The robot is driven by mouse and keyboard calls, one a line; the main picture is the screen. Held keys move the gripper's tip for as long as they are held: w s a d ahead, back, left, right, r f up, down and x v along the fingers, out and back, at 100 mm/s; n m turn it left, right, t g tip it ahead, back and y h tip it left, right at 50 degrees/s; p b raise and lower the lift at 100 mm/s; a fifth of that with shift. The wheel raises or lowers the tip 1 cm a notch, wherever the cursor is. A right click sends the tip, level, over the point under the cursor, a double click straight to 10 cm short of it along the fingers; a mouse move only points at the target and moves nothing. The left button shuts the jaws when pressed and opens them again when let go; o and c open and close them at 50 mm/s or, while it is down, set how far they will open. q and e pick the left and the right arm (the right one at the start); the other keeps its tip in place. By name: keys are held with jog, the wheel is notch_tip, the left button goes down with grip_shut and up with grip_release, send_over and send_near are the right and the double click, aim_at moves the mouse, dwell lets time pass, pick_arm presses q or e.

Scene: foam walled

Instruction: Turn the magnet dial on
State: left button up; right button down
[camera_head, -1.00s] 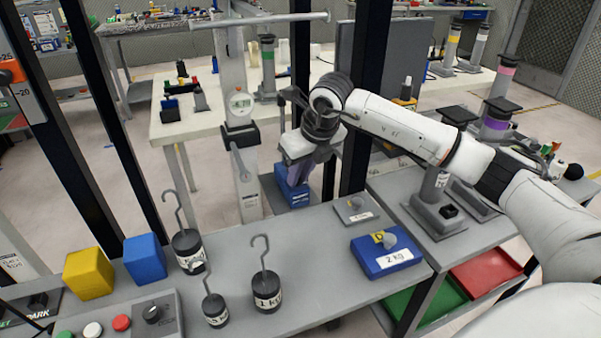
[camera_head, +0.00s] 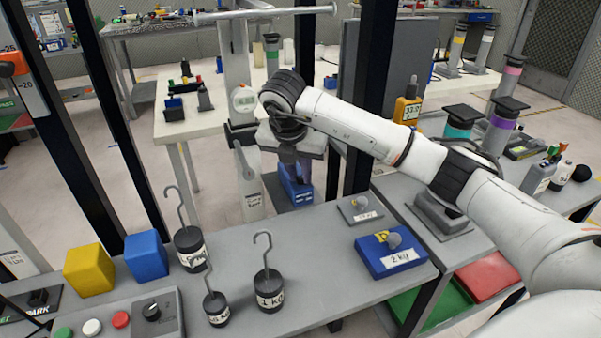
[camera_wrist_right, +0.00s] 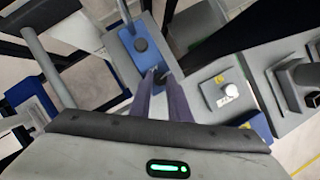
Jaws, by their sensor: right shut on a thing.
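A blue block (camera_head: 296,190), which I take to be the magnet's body, stands behind the grey bench's back edge, beside the upright post. My right gripper (camera_head: 304,176) comes down on the block from above. In the wrist view its purple fingers (camera_wrist_right: 160,72) are close together, shut on a small dark part at the blue body's edge, which seems to be the dial; the fingertips mostly hide it. My left gripper is out of view.
Hooked weights (camera_head: 269,289) stand on the bench, with yellow (camera_head: 89,270) and blue cubes (camera_head: 146,256) at left. A blue 2 kg box (camera_head: 389,252) sits at right. A dark post (camera_head: 374,100) rises close behind my right arm.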

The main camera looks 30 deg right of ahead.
jog(key=shift+w+m, duration=0.1)
jog(key=shift+m, duration=0.8)
jog(key=c, duration=1.7)
grip_release()
jog(key=shift+o, duration=0.2)
jog(key=v, duration=0.7)
jog(key=shift+a+r, duration=0.25)
jog(key=shift+g, duration=0.3)
